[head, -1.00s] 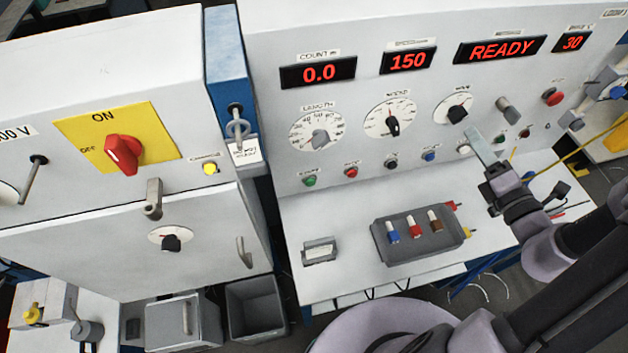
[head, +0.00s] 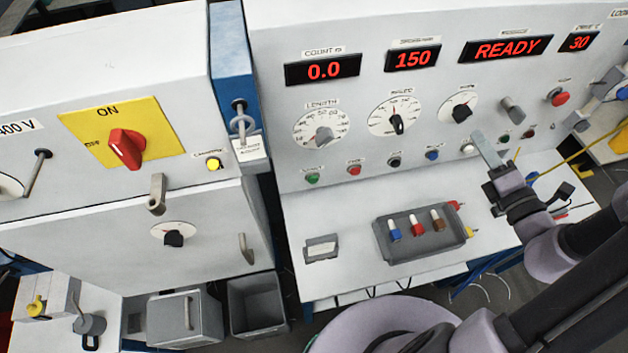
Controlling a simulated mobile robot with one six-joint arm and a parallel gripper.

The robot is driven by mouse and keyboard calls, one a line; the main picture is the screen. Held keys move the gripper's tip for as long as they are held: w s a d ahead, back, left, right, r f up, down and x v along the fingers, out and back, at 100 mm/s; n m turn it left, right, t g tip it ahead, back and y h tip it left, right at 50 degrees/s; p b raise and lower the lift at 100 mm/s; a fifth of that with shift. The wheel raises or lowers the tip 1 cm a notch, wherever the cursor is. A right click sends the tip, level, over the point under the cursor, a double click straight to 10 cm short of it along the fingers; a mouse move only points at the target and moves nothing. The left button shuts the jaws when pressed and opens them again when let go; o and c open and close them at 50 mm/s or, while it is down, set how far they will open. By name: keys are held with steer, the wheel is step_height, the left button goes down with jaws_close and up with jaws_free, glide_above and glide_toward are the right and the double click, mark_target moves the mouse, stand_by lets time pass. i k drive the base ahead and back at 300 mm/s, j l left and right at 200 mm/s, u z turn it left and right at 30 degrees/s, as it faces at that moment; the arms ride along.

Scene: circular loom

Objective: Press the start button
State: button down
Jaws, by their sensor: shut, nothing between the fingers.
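The green start button (head: 312,179) is at the lower left of the white control panel (head: 385,165), under a small label. My gripper (head: 480,140) is shut and empty. Its fingertips are at the right part of the panel, near the white button (head: 467,149), well to the right of the green button. I cannot tell whether the fingertips touch the panel. The status display (head: 506,48) reads READY and the count display (head: 323,70) reads 0.0.
A red button (head: 354,170), a black one (head: 395,162) and a blue one (head: 432,155) sit between the green button and my gripper. A grey tray (head: 398,252) with three coloured pieces lies on the shelf below. A cabinet (head: 60,230) stands at the left.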

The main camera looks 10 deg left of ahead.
mark_target(312, 179)
steer(key=k+j, duration=0.1)
steer(key=j, duration=0.4)
steer(key=k+j, duration=0.1)
steer(key=j, duration=0.4)
steer(key=k+j, duration=0.1)
steer(key=j, duration=0.4)
steer(key=k+j, duration=0.15)
steer(key=j, duration=0.35)
